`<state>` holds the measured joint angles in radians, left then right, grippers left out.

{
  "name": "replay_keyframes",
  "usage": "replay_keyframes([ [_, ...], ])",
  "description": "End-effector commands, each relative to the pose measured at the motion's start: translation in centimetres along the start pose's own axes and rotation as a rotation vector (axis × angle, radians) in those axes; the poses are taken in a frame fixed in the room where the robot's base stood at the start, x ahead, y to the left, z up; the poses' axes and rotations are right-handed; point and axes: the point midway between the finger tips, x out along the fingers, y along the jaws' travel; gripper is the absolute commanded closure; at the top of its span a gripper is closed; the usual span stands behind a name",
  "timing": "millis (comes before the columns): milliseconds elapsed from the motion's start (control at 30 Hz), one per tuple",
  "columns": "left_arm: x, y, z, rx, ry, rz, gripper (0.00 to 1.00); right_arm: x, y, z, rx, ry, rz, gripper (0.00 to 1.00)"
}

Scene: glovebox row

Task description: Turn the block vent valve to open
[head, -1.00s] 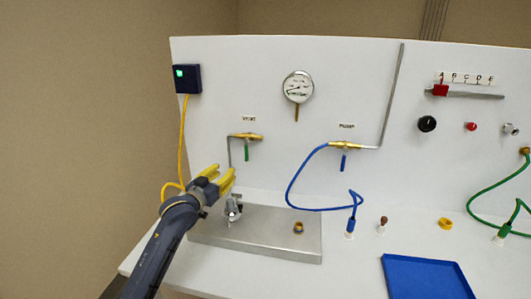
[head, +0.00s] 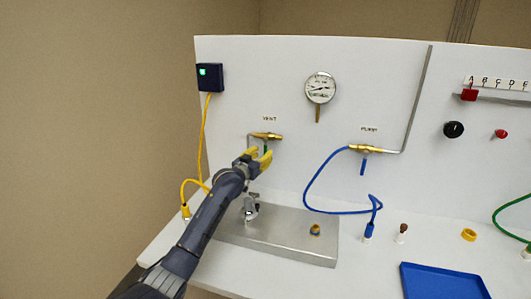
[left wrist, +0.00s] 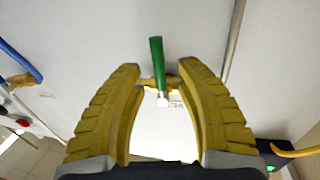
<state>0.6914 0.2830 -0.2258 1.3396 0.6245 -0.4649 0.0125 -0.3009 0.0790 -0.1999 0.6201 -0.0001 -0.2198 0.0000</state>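The vent valve (head: 267,135) is a brass body on the white panel, under the label VENT, with a grey pipe on its left. Its green handle (head: 265,146) hangs down, partly hidden by my left gripper (head: 263,159). In the left wrist view the green handle (left wrist: 157,62) stands between the two yellow fingertips of my left gripper (left wrist: 163,72), with space on both sides. The fingers are open and hold nothing. The brass body (left wrist: 172,82) shows behind it. My right gripper is not in view.
A PUMP valve (head: 366,149) with a blue handle and blue hose is to the right. A gauge (head: 320,88) is above. A metal plate (head: 285,238) with a silver fitting (head: 251,208) lies below my arm. A yellow cable (head: 203,135) runs at left, a blue tray (head: 440,280) at right.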

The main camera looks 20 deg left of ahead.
Motion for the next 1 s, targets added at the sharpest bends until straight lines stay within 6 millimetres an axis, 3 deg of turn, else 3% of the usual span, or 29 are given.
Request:
replay_keyframes([
  [300,2.5,0.1,0.0,-0.001,-0.001,0.001,0.65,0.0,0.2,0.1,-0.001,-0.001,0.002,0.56],
  [800,2.9,0.1,0.0,0.0,0.0,0.001,0.63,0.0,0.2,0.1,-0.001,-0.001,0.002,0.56],
  [1000,2.9,0.1,0.0,0.0,0.0,0.001,0.86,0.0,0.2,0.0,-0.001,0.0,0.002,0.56],
])
